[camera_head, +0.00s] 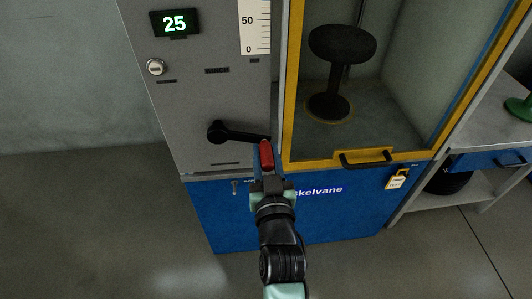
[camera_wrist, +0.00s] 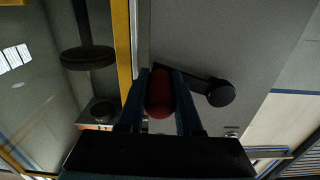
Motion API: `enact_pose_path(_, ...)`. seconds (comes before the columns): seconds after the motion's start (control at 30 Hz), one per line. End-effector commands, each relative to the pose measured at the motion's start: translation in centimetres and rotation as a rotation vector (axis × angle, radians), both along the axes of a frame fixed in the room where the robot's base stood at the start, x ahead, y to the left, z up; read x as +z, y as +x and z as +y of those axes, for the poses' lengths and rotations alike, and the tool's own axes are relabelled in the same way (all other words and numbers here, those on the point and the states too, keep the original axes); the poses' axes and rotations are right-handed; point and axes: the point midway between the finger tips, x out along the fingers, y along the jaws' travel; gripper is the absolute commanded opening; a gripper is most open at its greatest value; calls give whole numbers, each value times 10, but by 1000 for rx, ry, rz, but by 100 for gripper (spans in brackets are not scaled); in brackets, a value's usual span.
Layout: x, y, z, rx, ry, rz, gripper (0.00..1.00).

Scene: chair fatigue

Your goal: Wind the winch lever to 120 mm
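The winch lever (camera_head: 236,133) is a black crank on the grey panel, with its hub at the left and its arm pointing right. Its red handle (camera_head: 266,155) is at the arm's right end. In the wrist view the red handle (camera_wrist: 160,93) sits between the two fingers of my gripper (camera_wrist: 161,95), which appear closed against its sides. The black crank hub (camera_wrist: 221,95) is right of the fingers there. My gripper (camera_head: 264,160) reaches up from below in the head view. A white scale (camera_head: 255,27) shows marks 50 and 0.
A yellow-framed cabinet (camera_head: 365,159) with a black stool (camera_head: 341,50) inside stands right of the panel. Its black door handle (camera_head: 366,160) juts out near the lever. The floor at left is clear.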

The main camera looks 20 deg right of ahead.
Motion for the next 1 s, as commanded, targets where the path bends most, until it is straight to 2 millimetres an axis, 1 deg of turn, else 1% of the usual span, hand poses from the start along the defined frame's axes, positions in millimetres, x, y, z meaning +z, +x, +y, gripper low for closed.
enact_pose_path(0.03, 0, 0, 0, 0, 0, 0, 4)
enact_pose_path(0.07, 0, 0, 0, 0, 0, 0, 0)
enact_pose_path(1.0, 0, 0, 0, 0, 0, 0, 0)
